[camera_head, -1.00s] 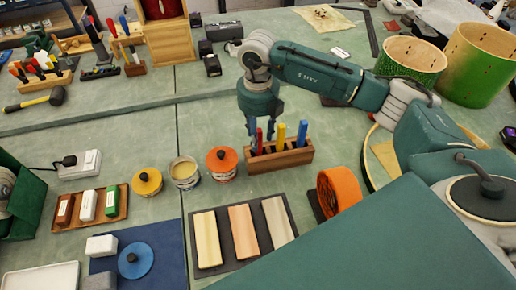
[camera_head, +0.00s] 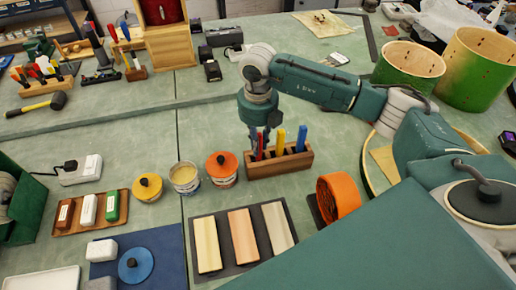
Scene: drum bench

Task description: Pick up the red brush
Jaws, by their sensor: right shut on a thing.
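The red brush (camera_head: 259,153) stands upright at the left end of a wooden holder (camera_head: 279,166), beside a yellow brush (camera_head: 280,141) and a blue brush (camera_head: 301,138). My right gripper (camera_head: 259,145) points down from above with its fingers shut around the red brush's handle. The brush's lower end is hidden in the holder. My left gripper does not show.
Left of the holder stand a tin with an orange lid (camera_head: 222,168), an open tin (camera_head: 185,178) and a yellow-lidded tin (camera_head: 147,187). In front, a dark tray (camera_head: 225,224) holds wooden blocks.

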